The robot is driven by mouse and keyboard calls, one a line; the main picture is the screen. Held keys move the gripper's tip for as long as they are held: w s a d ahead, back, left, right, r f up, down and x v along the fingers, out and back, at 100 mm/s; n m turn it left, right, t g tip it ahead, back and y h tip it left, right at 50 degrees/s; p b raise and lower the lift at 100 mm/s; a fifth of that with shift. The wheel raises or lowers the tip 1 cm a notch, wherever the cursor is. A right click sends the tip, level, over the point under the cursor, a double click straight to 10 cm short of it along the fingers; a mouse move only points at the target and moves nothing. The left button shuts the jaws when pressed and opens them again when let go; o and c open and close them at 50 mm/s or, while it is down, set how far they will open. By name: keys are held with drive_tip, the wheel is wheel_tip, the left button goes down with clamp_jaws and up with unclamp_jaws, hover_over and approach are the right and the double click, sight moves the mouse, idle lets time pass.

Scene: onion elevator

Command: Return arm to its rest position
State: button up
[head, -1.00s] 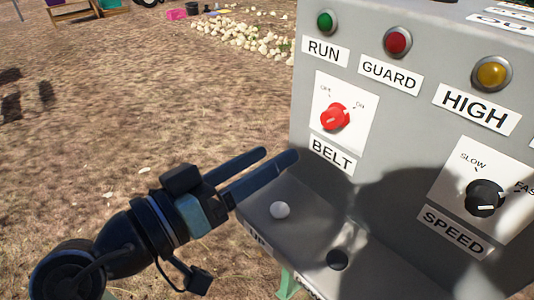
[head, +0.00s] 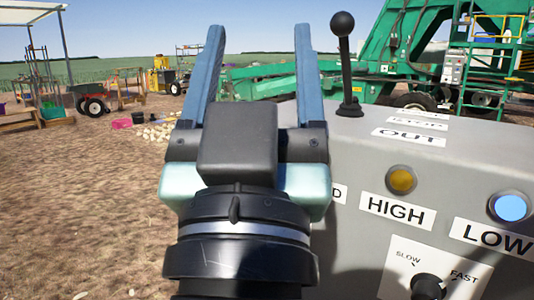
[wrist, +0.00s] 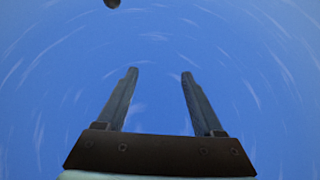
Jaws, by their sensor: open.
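My gripper (head: 254,50) is raised and points upward in front of the grey control box in the head view. Its two blue-grey fingers are spread wide apart with nothing between them. In the wrist view my gripper (wrist: 158,80) is also open and empty, against blue sky. The grey control box (head: 340,255) stands on the right, partly hidden behind my gripper and wrist. My gripper appears apart from the box, though the gap is hard to judge.
A black lever (head: 346,70) with a round knob stands on the box top. The box carries a yellow lamp (head: 401,180), a blue lamp (head: 510,207) and a black speed knob (head: 428,287). Green machinery (head: 400,50) stands behind. Open dirt ground (head: 80,200) lies left.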

wheel_tip(320, 180, up, 26)
drive_tip(key=s+t+y+p, duration=0.1)
drive_tip(key=s+p, duration=0.1)
drive_tip(key=p, duration=2)
drive_tip(key=shift+s+d+f+p, duration=0.25)
drive_tip(key=shift+s+d+p, duration=0.05)
drive_tip(key=shift+s+p, duration=0.1)
